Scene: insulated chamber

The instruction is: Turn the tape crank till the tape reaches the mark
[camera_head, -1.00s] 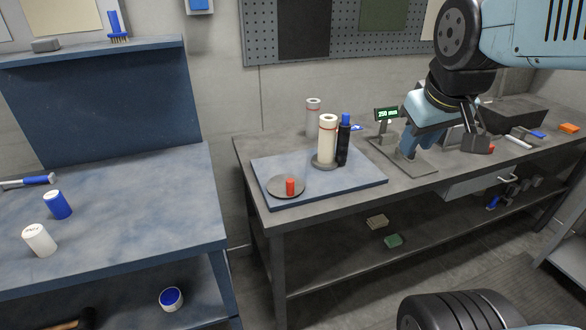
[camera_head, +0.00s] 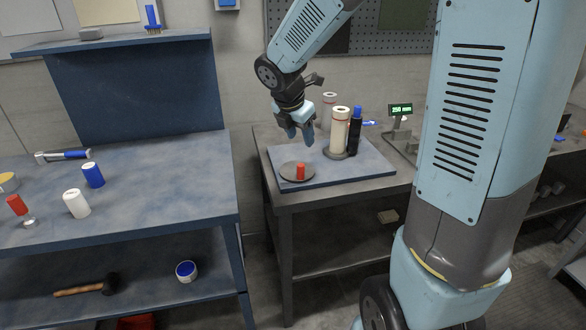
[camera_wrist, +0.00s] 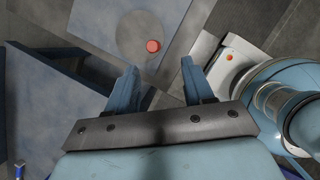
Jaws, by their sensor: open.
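The crank appears to be the grey disc (camera_head: 284,174) with an upright red knob (camera_head: 301,172), on a blue board (camera_head: 345,172) on the right-hand bench. Both disc (camera_wrist: 128,25) and knob (camera_wrist: 152,46) show in the wrist view, beyond the fingertips. A cream roll with red bands (camera_head: 340,130) stands behind, on a dark base. No tape mark can be made out. My gripper (camera_head: 300,132) is open and empty above the disc, pointing down, apart from the knob. Its fingers also show in the wrist view (camera_wrist: 160,68), with the knob ahead of the gap between them.
A black bottle with a blue cap (camera_head: 355,130) and another pale roll (camera_head: 329,105) stand close by the cream roll. A green-lit display (camera_head: 401,109) is to the right. The left blue bench (camera_head: 140,185) holds several small items. My arm hides much of the right.

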